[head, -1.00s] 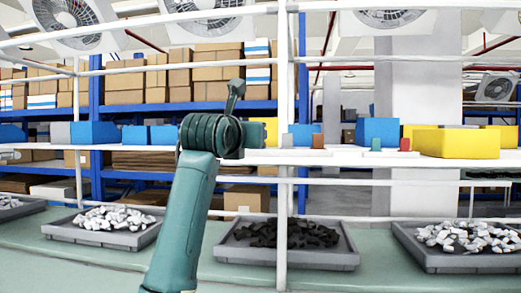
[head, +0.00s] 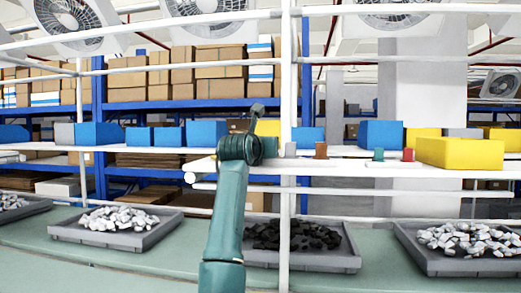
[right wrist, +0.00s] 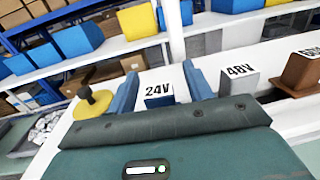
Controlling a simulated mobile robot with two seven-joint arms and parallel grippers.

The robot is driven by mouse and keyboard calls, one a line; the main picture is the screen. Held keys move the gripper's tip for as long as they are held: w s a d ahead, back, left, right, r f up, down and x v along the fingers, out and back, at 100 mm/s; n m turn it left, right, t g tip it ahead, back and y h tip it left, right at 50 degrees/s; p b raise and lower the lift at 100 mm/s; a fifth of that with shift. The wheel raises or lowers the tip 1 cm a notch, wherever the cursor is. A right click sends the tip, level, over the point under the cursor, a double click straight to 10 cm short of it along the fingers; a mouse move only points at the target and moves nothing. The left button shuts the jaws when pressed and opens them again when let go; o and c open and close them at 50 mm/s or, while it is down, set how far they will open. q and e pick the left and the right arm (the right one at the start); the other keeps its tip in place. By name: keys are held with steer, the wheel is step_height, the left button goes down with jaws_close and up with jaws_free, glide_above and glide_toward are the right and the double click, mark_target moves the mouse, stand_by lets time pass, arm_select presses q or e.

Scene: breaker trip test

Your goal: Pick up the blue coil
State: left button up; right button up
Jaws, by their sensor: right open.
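The blue coil (right wrist: 159,96), a small block whose label reads 24V, sits on the white shelf in the right wrist view. My right gripper (right wrist: 160,72) is open, with one blue finger on each side of the coil; I cannot tell whether either finger touches it. In the head view my right arm (head: 229,215) reaches up to the shelf, and its wrist hides the coil and most of the gripper. My left gripper is not in view.
Right of the coil stand a grey block (right wrist: 238,82) labelled 48V and a brown block (right wrist: 305,72). Left of it is a black knob on a yellow disc (right wrist: 88,102). A white post (head: 285,215) rises close to my right arm. Grey trays (head: 350,262) lie below.

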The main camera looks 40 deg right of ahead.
steer(key=shift+c, duration=0.5)
steer(key=c, duration=0.9)
jaws_close()
steer(key=shift+r, duration=0.15)
